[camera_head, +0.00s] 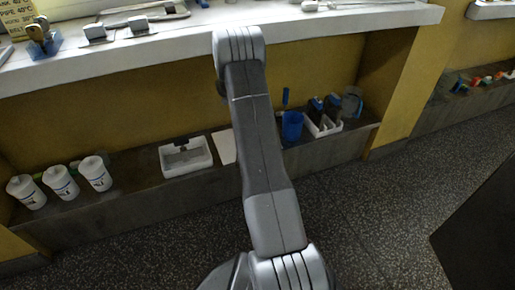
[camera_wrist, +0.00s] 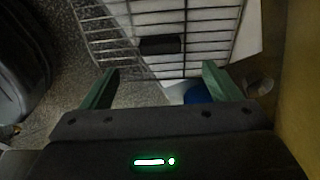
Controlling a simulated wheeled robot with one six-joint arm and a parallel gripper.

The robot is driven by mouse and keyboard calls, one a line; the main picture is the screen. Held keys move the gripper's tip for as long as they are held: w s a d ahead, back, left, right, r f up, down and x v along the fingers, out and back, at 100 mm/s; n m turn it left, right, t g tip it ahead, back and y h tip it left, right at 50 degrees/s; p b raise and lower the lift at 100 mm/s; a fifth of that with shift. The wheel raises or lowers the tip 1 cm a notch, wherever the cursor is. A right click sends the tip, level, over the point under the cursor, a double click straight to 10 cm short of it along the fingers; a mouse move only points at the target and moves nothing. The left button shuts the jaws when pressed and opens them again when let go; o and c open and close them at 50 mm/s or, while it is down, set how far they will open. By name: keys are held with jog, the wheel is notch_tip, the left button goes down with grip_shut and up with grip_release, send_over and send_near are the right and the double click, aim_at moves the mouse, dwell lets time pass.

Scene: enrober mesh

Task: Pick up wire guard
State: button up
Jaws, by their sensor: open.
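The wire guard (camera_wrist: 108,37) is a mesh of thin metal bars in the upper part of the wrist view, with a small black block like a grip (camera_wrist: 160,44) on it. My gripper (camera_wrist: 160,68) is open, its two green fingers spread apart. The black block lies between the line of the fingers, a little beyond their tips. Nothing is seen between the fingers, and I cannot tell the depth gap. In the head view my arm hides the gripper, and I do not make out the guard there.
A white counter (camera_head: 150,52) runs along the back. On the lower shelf (camera_head: 130,205) stand white cups (camera_head: 61,182), a white tray (camera_head: 186,157), a blue cup (camera_head: 292,126) and a white caddy (camera_head: 322,125). A yellow wall (camera_wrist: 300,90) is close at right. Speckled floor lies in front.

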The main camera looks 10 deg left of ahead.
jog(key=f+b, duration=0.1)
jog(key=f, duration=0.2)
jog(key=f+b, duration=0.1)
jog(key=f, duration=0.1)
jog(key=d+f+b, duration=0.1)
jog(key=f, duration=0.2)
jog(key=shift+w+d+f, duration=0.1)
jog(key=shift+w+f, duration=0.05)
jog(key=shift+f, duration=0.15)
jog(key=c, duration=1.2)
